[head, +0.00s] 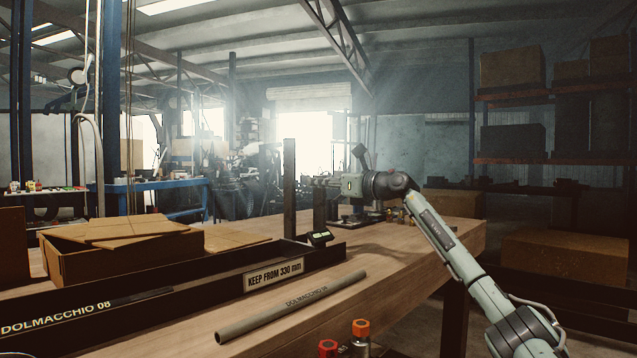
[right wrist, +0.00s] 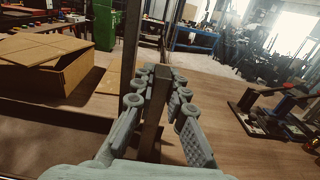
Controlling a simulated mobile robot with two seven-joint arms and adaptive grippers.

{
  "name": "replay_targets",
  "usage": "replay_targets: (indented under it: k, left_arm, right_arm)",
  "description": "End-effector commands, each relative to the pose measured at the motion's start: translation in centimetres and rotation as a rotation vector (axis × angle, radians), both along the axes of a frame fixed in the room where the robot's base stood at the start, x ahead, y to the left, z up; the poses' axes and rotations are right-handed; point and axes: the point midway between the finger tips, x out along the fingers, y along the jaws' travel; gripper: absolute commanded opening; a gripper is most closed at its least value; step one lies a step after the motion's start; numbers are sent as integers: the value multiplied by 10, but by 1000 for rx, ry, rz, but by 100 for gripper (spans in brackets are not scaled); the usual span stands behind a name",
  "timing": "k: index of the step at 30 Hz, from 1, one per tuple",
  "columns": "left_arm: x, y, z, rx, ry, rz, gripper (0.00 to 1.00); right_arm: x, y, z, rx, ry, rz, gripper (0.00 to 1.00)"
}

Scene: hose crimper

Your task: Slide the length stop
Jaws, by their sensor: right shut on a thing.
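My right gripper (head: 322,183) is at the far part of the bench, shut on a short dark upright bar (head: 319,208), which looks like the length stop. In the right wrist view the bar (right wrist: 152,115) stands upright between the two fingers. A taller dark post (head: 290,185) stands just left of it, apart from the gripper. A small digital readout (head: 320,237) sits at the far end of the black rail (head: 190,297), near the bar's foot. The bar's lower end is partly hidden. My left gripper is not in view.
An open cardboard box (head: 120,255) stands behind the rail at left. In the right wrist view a dark device (right wrist: 265,112) stands to the right.

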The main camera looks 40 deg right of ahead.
Motion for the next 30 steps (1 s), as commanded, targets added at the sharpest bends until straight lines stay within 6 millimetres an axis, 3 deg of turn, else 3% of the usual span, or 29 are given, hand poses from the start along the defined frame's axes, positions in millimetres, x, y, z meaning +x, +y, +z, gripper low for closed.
replay_targets:
  k: [5, 6, 11, 22, 30]
  left_arm:
    - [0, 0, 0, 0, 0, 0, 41]
    - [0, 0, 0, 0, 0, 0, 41]
    - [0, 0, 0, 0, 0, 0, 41]
    - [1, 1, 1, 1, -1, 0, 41]
    - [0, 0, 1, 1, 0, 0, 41]
  right_arm:
    - [0, 0, -1, 0, 3, 0, 0]
    - [0, 0, -1, 0, 3, 0, 15]
    - [0, 0, -1, 0, 2, 0, 34]
    - [-3, 0, -1, -1, 2, -1, 34]
    - [-34, -4, -3, -5, 7, -4, 34]
